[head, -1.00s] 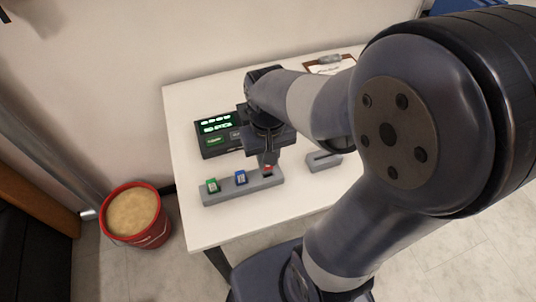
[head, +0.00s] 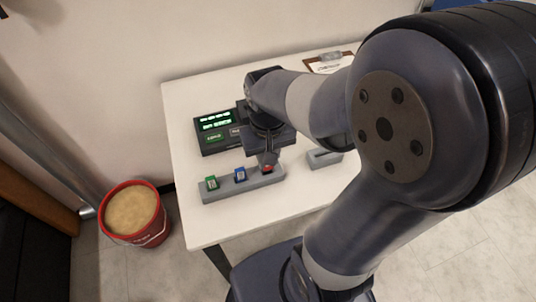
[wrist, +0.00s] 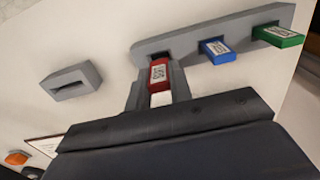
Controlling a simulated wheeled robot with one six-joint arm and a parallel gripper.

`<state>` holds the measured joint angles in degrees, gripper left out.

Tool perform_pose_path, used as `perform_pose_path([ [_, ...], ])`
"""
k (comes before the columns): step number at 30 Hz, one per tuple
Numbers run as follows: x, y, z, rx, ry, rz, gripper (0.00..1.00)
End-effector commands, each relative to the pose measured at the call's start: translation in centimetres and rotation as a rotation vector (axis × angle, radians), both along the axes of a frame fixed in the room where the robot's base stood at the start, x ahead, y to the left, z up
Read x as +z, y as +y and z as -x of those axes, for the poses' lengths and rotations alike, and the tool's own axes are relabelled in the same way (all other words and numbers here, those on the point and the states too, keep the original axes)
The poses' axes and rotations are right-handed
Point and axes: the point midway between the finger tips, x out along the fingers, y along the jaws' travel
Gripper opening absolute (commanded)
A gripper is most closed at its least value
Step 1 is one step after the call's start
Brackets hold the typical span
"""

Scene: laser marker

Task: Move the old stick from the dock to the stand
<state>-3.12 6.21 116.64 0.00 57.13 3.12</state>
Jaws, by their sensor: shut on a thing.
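My gripper (wrist: 158,95) is shut on a red stick (wrist: 159,72) with a white label, and its white end lies between the fingers. The red stick is at the empty-looking end slot of the long grey stand (wrist: 180,44); I cannot tell whether its tip is inside. In the head view the gripper (head: 267,162) is over the right end of the stand (head: 222,190), with a little red showing. A small grey block with an empty slot, apparently the dock (wrist: 71,82), stands apart; it also shows in the head view (head: 325,158).
A blue stick (wrist: 215,50) and a green stick (wrist: 277,35) stand in the long stand's other slots. A dark control box (head: 214,134) with a lit green screen is behind it. A clipboard (head: 330,62) lies at the back. A red bucket (head: 133,213) stands on the floor left.

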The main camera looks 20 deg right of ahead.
Motion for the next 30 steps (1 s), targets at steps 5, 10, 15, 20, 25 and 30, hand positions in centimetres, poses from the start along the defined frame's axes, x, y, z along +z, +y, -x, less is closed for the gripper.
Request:
perform_pose_path([
  [5, -0.4, 0.0, 0.0, 0.000, 0.001, 0.000, 0.00],
  [10, -0.7, 0.0, 0.0, 0.000, 0.001, 0.000, 0.00],
  [15, -1.0, 0.0, 0.0, 0.000, 0.001, 0.000, 0.00],
  [20, -1.3, 0.0, 0.0, 0.000, 0.001, 0.000, 0.00],
  [25, -1.6, 0.0, 0.0, 0.000, 0.001, 0.000, 0.00],
  [30, -1.9, 0.0, 0.0, 0.000, 0.001, 0.000, 0.00],
])
